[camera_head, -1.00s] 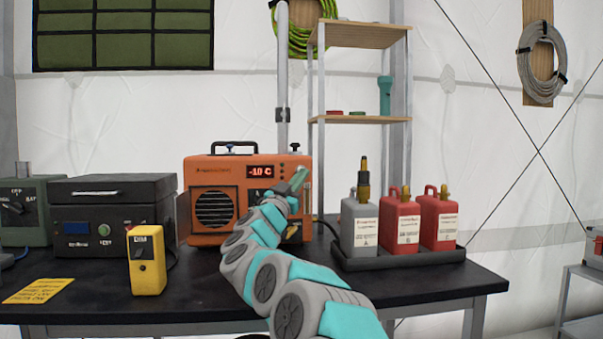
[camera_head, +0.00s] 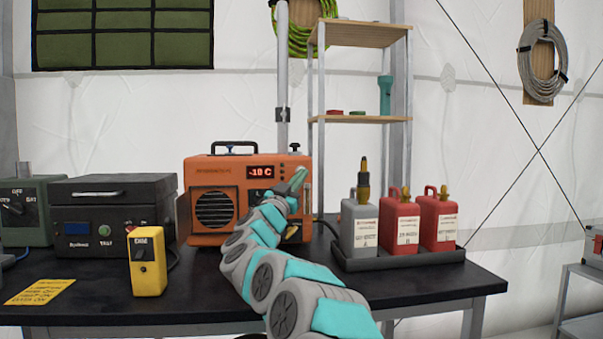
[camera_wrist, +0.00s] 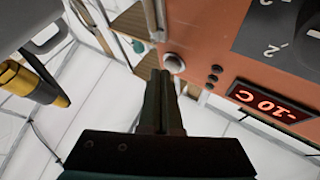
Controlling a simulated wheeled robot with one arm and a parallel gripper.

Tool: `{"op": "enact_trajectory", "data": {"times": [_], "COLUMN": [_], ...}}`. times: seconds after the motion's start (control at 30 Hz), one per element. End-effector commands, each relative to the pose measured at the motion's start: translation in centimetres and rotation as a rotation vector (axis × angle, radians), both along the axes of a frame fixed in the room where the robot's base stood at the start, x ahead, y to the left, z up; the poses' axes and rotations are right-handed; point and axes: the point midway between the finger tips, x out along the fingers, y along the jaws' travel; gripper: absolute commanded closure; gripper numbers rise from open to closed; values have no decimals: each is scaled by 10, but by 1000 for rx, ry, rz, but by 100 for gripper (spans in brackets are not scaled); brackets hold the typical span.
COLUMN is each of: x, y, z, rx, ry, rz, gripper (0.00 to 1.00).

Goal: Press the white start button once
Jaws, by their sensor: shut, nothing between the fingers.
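The orange heater-like unit (camera_head: 235,171) with a red "-10 C" display (camera_head: 261,171) stands on the black table. In the wrist view, a round whitish button with a metallic rim (camera_wrist: 174,63) sits on the unit's orange front, beside small dark buttons (camera_wrist: 214,75). My gripper (camera_wrist: 160,73) is shut and empty, its fingertips very near this button, slightly to its left in that view. I cannot tell whether they touch it.
A dark tray (camera_head: 400,258) with a grey bottle (camera_head: 360,228) and two red canisters (camera_head: 399,222) stands right of my arm. A shelf rack (camera_head: 360,119) is behind.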

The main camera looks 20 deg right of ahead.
Motion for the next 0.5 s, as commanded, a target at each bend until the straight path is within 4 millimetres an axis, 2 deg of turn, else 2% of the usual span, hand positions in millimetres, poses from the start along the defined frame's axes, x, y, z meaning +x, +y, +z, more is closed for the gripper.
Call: {"op": "enact_trajectory", "data": {"times": [0.5], "x": [5], "y": [-2], "z": [1], "rx": [0], "ry": [0], "rz": [0], "gripper": [100]}}
